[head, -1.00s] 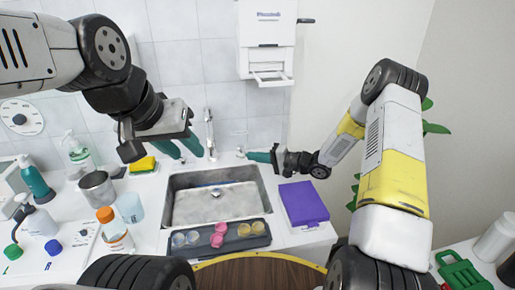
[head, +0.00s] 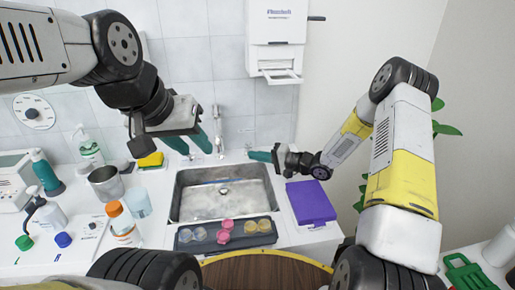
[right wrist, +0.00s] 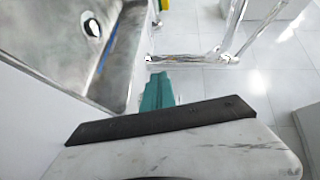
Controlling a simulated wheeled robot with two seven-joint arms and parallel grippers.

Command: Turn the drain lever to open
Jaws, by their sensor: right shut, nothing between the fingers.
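A thin chrome bar (right wrist: 190,60) that looks like the drain lever lies just ahead of the fingertips in the right wrist view. Its free end is beside the sink rim, and its other end meets a chrome upright. I cannot tell whether it touches the fingers. My right gripper (head: 251,156) is shut and empty at the back right of the sink, pointing left; its teal fingers also show in the right wrist view (right wrist: 158,92). The sink (head: 185,213) has a round drain (head: 224,190). My left gripper (head: 192,148) is open and empty near the faucet (head: 218,130).
A dark tray (head: 186,246) with small cups stands before the sink. A purple box (head: 311,203) lies right of it. A metal cup (head: 106,185), bottles and a yellow sponge (head: 151,160) stand left. A paper dispenser (head: 275,42) hangs above on the tiled wall.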

